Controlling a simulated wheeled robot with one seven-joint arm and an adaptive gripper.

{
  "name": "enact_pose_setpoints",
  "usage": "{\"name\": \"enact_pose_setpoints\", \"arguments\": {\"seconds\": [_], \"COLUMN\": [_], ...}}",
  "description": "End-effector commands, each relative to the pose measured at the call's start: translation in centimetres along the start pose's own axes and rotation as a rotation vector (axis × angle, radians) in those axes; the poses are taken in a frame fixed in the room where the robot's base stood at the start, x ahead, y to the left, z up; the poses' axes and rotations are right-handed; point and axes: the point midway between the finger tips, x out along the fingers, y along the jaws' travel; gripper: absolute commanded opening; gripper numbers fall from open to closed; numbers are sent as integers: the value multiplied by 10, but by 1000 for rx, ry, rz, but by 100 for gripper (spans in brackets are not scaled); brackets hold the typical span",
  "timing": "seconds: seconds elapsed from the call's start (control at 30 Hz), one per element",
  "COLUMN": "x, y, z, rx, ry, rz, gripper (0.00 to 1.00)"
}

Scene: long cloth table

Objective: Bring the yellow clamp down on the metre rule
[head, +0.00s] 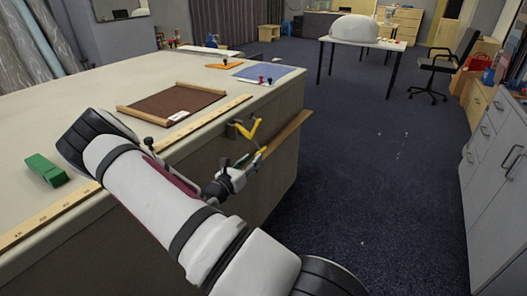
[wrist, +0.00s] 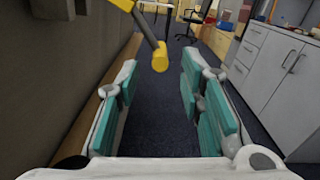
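The yellow clamp (head: 251,130) is at the table's near right edge, its yellow arms angled like a V. In the wrist view, part of the yellow clamp (wrist: 124,4) shows at the top, with a dark rod leading down to a yellow end (wrist: 160,58). The pale wooden metre rule (head: 55,208) lies along the table's near edge; my arm hides its middle. My gripper (head: 247,166) is beside the table's side, just below the clamp. In the wrist view its teal-padded fingers are apart with nothing between them, and the yellow end is ahead near the fingertips.
A wooden ledge (head: 287,134) runs along the table's side close to my gripper. A green block (head: 46,171), a brown framed board (head: 172,102) and a blue sheet (head: 268,73) lie on the table. Grey cabinets (head: 497,165) stand at the right, with open floor between.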

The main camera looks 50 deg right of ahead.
Motion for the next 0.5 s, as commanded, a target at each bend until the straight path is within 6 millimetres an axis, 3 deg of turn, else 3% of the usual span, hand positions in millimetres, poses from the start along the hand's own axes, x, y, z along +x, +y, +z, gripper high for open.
{"name": "enact_pose_setpoints", "arguments": {"seconds": [0.3,0.5], "x": [61,82], "y": [-1,-1], "z": [-1,0], "rx": [1,2], "ry": [0,0], "rz": [-4,-2], "gripper": [35,35]}}
